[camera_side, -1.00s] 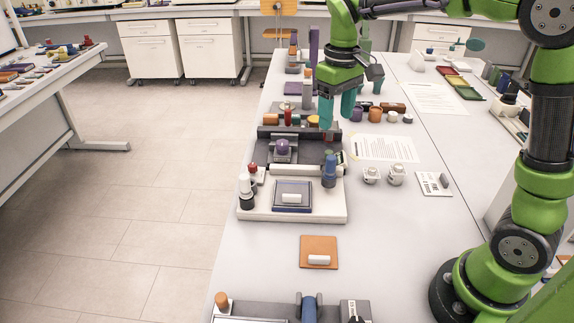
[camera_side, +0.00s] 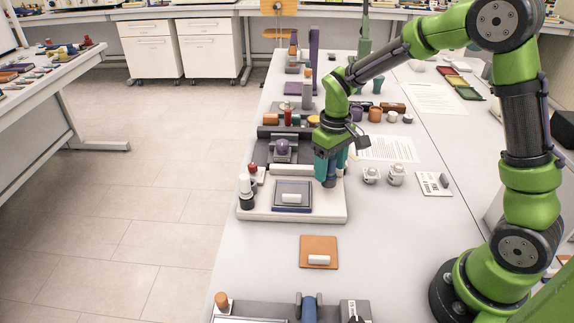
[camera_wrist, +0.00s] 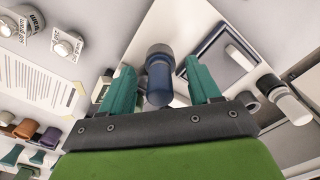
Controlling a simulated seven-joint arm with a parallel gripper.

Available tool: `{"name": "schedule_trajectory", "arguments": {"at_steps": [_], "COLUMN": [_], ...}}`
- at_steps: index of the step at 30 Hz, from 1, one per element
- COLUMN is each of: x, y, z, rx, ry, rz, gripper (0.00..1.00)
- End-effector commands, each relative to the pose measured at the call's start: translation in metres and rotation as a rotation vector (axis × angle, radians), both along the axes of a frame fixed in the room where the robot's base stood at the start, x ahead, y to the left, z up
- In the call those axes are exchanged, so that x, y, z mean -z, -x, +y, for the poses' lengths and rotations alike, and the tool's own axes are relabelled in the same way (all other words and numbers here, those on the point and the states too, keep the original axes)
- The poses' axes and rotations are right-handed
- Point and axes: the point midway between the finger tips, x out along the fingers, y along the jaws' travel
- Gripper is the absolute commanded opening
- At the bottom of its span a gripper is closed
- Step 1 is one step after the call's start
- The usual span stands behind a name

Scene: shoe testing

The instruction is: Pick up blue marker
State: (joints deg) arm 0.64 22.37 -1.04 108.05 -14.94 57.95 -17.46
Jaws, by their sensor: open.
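The blue marker (camera_wrist: 158,80) is a dark blue upright cylinder with a grey lower end. In the wrist view it stands between the two teal fingers of my gripper (camera_wrist: 162,84), with a visible gap on each side. In the side view my gripper (camera_side: 331,160) is low over the right part of the white base plate (camera_side: 290,215). The marker's lower end (camera_side: 329,182) shows just below the fingers, and the rest is mostly hidden behind them. My gripper is open and holds nothing.
A framed dark square with a white block (camera_side: 292,197) lies left of the marker. Black and white cylinders (camera_side: 246,190) stand farther left. Two metal weights (camera_side: 396,174) and a printed sheet (camera_side: 388,148) are to the right. An orange pad (camera_side: 318,252) lies in front.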

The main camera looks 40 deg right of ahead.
Motion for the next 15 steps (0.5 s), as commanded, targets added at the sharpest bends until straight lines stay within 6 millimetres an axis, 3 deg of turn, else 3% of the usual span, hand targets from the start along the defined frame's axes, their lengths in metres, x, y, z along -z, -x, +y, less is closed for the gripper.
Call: {"name": "schedule_trajectory", "arguments": {"at_steps": [7,15], "x": [0.0021,0.0019], "y": [-0.0002,-0.0001], "z": [0.0000,0.0000], "rx": [-0.001,-0.001], "ry": [0.000,0.000], "rz": [-0.001,-0.001], "gripper": [0.62,0.21]}}
